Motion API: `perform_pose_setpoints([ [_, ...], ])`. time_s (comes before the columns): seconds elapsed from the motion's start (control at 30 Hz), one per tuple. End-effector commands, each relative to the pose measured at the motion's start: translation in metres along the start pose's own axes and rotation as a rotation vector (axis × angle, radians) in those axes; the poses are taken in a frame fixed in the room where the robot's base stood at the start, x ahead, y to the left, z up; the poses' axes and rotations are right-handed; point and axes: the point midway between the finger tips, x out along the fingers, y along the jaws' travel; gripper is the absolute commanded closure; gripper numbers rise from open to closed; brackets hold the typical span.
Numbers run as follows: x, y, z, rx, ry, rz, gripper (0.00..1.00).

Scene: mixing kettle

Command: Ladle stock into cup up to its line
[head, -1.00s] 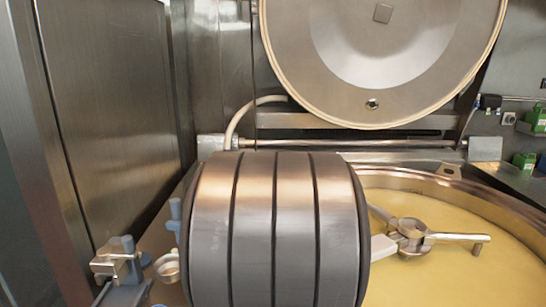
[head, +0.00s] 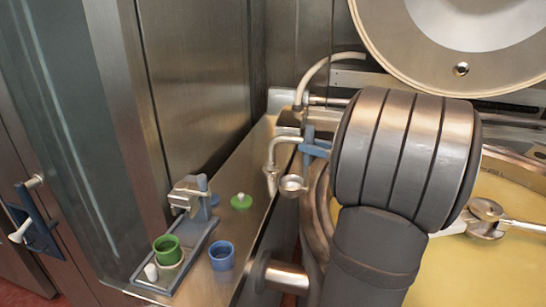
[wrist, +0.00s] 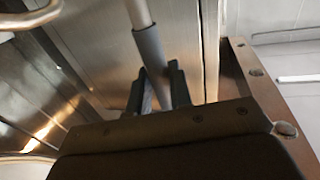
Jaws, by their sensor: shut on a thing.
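My gripper (head: 315,147) is shut on the ladle's upright grey grip (wrist: 148,55), mostly behind my wrist in the head view; its two dark fingers flank the grip in the wrist view (wrist: 160,92). The yellow stock (head: 505,188) lies in the kettle at the right. A green cup (head: 167,249) stands on a tray at the lower left, and a blue cup (head: 221,257) beside it. No fill line can be made out.
The narrow tray (head: 190,262) also bears a metal clamp-like device (head: 190,195) and a small white piece (head: 150,271). A green lid (head: 241,201) lies on the steel ledge. A bent pipe (head: 275,150) stands close to the bowl. The stirrer (head: 486,216) sits in the kettle.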

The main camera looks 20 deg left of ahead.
Motion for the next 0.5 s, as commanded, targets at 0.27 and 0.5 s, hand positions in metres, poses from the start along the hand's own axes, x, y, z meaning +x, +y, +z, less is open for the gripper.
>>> perform_pose_setpoints([
  [0.27, -0.109, 0.079, -0.001, -0.001, -0.003, 0.148, 1.00],
  [0.5, -0.165, 0.105, 0.000, -0.001, -0.005, 0.213, 1.00],
])
